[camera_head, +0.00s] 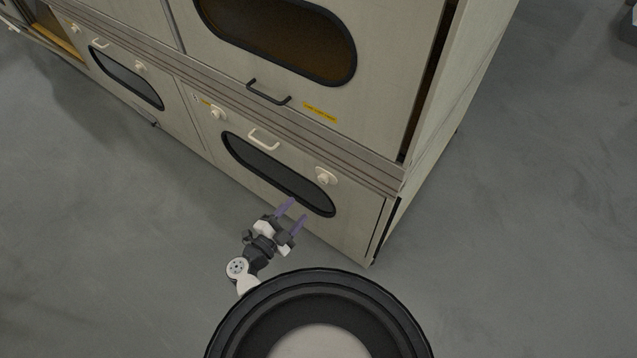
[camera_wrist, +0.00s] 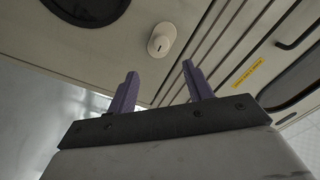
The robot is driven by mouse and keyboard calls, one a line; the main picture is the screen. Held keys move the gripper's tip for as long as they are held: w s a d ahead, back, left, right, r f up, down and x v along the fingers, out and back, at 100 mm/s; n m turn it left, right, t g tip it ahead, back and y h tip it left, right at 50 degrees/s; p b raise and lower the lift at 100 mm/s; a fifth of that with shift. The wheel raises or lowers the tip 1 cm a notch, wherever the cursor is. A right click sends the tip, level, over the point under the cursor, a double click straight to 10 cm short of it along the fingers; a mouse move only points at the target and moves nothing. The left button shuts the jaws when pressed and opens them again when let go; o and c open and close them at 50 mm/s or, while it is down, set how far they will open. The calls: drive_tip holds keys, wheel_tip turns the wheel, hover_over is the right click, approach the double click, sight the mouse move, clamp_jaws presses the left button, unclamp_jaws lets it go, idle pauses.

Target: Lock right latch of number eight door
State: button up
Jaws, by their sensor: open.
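The lower right door (camera_head: 290,180) has a dark oval window and a pale handle (camera_head: 263,139). I cannot read a number on it. Its right latch (camera_head: 326,176) is a pale round knob on an oval plate, right of the handle. Its left latch (camera_head: 217,114) is a similar knob. My gripper (camera_head: 298,212) is open and empty, in front of the window's lower right part, below and left of the right latch. In the wrist view a latch knob (camera_wrist: 160,40) shows beyond and between the open purple fingers (camera_wrist: 158,84), apart from them. Whether it is locked I cannot tell.
Above is a larger door with a black handle (camera_head: 268,92) and a yellow label (camera_head: 320,112). Another lower door (camera_head: 125,75) is to the left. The cabinet's right corner is near the latch. The grey floor (camera_head: 500,260) is clear at right.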

sight(321, 181)
drive_tip(key=x, duration=1.2)
drive_tip(key=shift+w+p, duration=0.15)
drive_tip(key=shift+p, duration=0.15)
drive_tip(key=shift+r, duration=0.1)
clamp_jaws()
